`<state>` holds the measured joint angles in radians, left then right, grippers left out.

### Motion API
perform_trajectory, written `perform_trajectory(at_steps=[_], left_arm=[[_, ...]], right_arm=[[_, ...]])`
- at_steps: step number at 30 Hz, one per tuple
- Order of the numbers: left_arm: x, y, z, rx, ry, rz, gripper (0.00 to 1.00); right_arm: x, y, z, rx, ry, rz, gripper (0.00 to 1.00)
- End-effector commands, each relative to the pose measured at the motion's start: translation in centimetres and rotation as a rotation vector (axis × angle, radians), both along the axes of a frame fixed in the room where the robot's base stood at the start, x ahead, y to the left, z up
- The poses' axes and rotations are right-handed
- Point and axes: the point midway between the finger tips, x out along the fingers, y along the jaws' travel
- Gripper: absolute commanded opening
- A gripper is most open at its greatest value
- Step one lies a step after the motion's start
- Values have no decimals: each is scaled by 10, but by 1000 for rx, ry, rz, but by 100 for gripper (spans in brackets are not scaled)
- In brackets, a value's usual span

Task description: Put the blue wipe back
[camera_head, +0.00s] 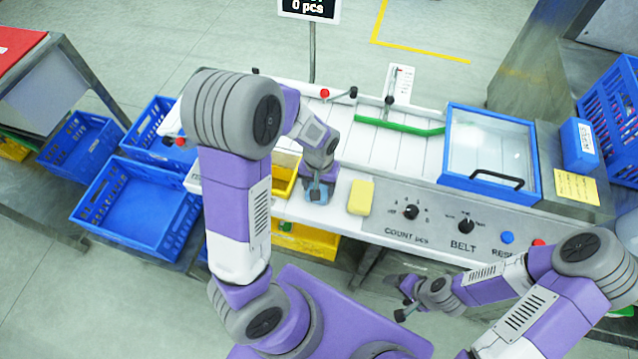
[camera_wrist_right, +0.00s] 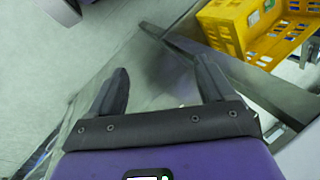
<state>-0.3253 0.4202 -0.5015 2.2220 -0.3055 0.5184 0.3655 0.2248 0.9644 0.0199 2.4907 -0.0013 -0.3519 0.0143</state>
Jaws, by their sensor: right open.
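A small blue thing, likely the blue wipe (camera_head: 319,195), shows at the front edge of the white bench, left of a yellow sponge (camera_head: 361,197). My left gripper (camera_head: 318,187) points down right at it and hides part of it. I cannot tell whether its fingers are open or shut on it. My right gripper (camera_head: 402,297) is in front of the bench, below the control panel, away from the blue thing. In the right wrist view its two fingers (camera_wrist_right: 164,82) are spread apart with nothing between them.
The control panel (camera_head: 450,222) with knobs is right of the sponge. A blue-framed clear lid (camera_head: 490,152) stands behind it. Blue crates (camera_head: 135,203) are at left. A yellow bin (camera_head: 308,240) sits under the bench and a yellow crate (camera_wrist_right: 250,32) shows in the wrist view.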

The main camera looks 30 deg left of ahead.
Motion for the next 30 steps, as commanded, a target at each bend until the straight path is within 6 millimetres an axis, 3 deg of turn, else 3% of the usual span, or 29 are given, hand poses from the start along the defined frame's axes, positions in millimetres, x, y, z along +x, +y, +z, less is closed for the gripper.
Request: perform_trajectory(at_steps=[1,5,16,30], left_arm=[[0,0,-1,0,0,0,69],[0,0,0,0,0,0,88],[0,0,5,0,0,0,88],[1,0,98,-1,-4,0,88]], right_arm=[[0,0,0,0,0,0,82],[0,0,0,0,0,0,82],[0,0,4,0,0,0,82],[0,0,31,0,0,0,82]])
